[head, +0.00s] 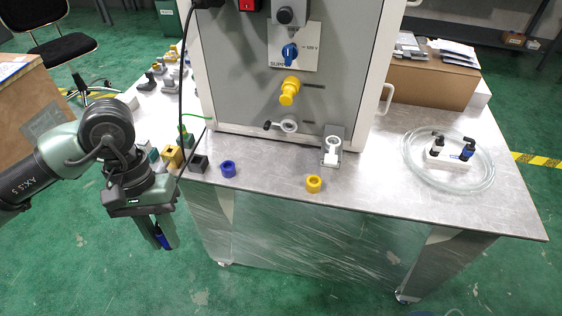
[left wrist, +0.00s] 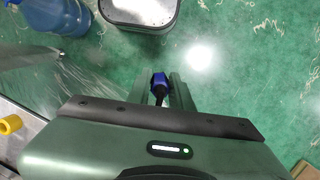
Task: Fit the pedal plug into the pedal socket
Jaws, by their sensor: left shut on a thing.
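My left gripper (head: 159,242) hangs fingers down off the table's left front edge, over the green floor. It is shut on a small blue and black plug (head: 163,239), which also shows between the fingers in the left wrist view (left wrist: 158,84). I cannot tell for sure that it is the pedal plug. Which is the pedal socket is unclear. My right gripper is not in view.
Several small connectors stand at the left. A coiled clear hose (head: 410,163) lies at the right. A black cable (head: 182,80) hangs down the cabinet's left side.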

